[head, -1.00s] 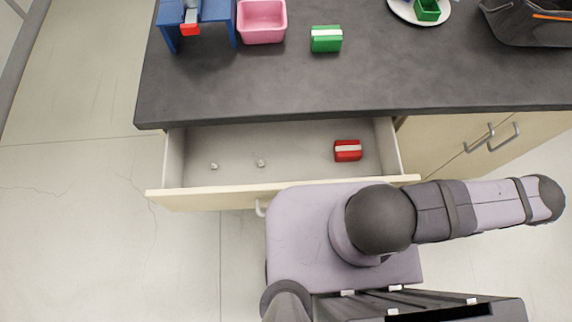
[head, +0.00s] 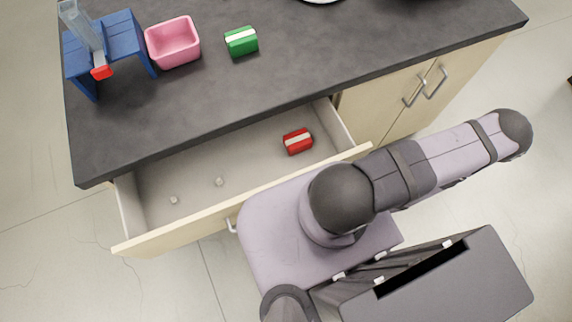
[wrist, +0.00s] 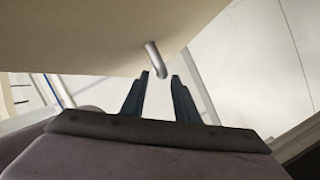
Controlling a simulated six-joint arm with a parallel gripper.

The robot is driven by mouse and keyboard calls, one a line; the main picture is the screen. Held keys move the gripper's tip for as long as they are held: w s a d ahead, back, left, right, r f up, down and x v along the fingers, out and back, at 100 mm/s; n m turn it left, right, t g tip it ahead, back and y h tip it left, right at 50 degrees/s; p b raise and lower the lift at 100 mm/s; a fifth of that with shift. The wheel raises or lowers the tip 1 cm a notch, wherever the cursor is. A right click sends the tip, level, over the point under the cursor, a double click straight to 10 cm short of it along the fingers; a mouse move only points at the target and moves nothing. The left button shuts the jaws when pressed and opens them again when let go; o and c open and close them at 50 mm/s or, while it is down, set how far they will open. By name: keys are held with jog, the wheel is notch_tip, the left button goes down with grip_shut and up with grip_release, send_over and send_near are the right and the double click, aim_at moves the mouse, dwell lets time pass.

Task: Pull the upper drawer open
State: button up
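The upper drawer (head: 185,234) stands pulled out from the dark-topped cabinet, with its light front panel facing me. Its metal handle (head: 231,225) shows beside my arm. In the wrist view the handle (wrist: 154,56) comes down from the drawer's panel (wrist: 90,45). My gripper (wrist: 160,76) has its two dark fingers apart, with the handle's lower end seen at the gap between their tips. I cannot tell whether a finger touches it. In the head view the gripper is hidden below my arm.
Inside the drawer lie a red block with a white band (head: 298,141) and two small pale bits. On the countertop (head: 330,60) are a blue stand (head: 110,45), a pink bin (head: 173,43) and a green block (head: 241,41). Closed cabinet doors (head: 400,105) are at right.

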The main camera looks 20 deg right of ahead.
jog(key=shift+v, duration=1.5)
